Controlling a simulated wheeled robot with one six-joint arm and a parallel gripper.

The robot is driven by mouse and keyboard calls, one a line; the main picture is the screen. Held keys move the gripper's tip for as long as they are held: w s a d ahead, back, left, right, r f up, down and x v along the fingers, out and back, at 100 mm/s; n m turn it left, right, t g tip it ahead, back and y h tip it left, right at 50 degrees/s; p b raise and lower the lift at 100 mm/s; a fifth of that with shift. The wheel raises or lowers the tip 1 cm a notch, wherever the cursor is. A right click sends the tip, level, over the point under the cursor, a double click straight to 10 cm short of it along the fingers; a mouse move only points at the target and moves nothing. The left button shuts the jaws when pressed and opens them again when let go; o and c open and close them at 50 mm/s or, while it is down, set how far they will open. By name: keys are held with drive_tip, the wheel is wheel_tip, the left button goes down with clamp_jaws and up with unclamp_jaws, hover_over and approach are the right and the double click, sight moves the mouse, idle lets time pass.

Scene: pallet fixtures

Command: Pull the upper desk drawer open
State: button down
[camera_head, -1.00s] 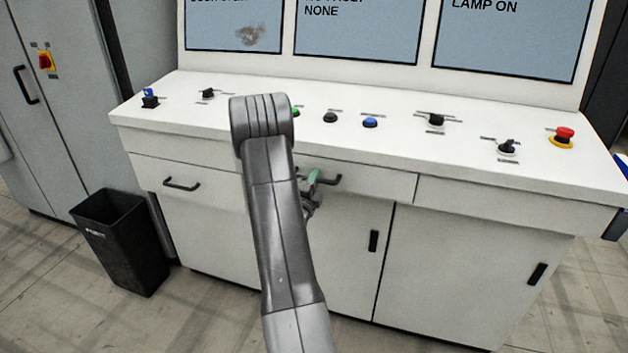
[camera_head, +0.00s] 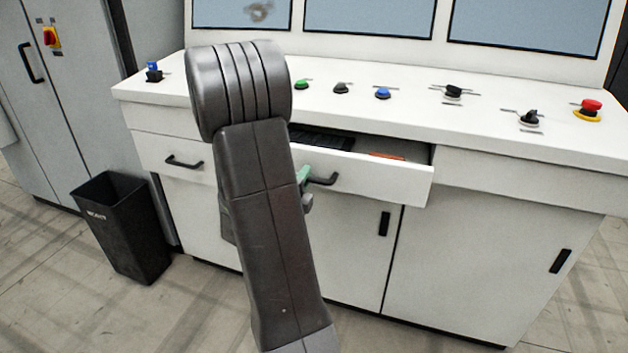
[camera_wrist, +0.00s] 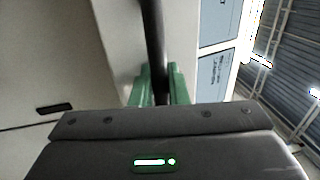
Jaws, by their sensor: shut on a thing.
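The upper desk drawer (camera_head: 385,180), a white front in the middle of the white desk, stands partly open. A dark item and an orange item (camera_head: 386,155) show inside it. Its black bar handle (camera_head: 322,181) is partly hidden behind my arm. My gripper (camera_head: 304,176) has green fingertips and is shut on that handle. In the wrist view the dark handle bar (camera_wrist: 154,45) runs between the green fingers of my gripper (camera_wrist: 159,88). My arm hides the left part of the drawer.
Another drawer handle (camera_head: 184,162) is at the left, on a shut front. Buttons and switches, including a red emergency stop (camera_head: 591,107), line the desk top. A black bin (camera_head: 122,228) stands on the floor at left. Cabinet doors (camera_head: 470,260) below are shut.

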drive_tip(key=r+b+v, duration=0.1)
drive_tip(key=b+v, duration=0.2)
drive_tip(key=v, duration=0.6)
drive_tip(key=shift+s+r+b, duration=0.3)
drive_tip(key=shift+s, duration=0.1)
drive_tip(key=shift+a, duration=0.1)
drive_tip(key=c, duration=1.5)
unclamp_jaws()
drive_tip(key=b+v, duration=0.1)
drive_tip(key=v, duration=1.2)
drive_tip(key=shift+s+b, duration=0.35)
drive_tip(key=shift+b, duration=0.05)
drive_tip(key=shift+w+a, duration=0.1)
drive_tip(key=shift+a, duration=0.05)
drive_tip(key=p+x, duration=0.1)
drive_tip(key=x, duration=1.2)
drive_tip(key=shift+w+p, duration=0.2)
drive_tip(key=shift+p, duration=0.2)
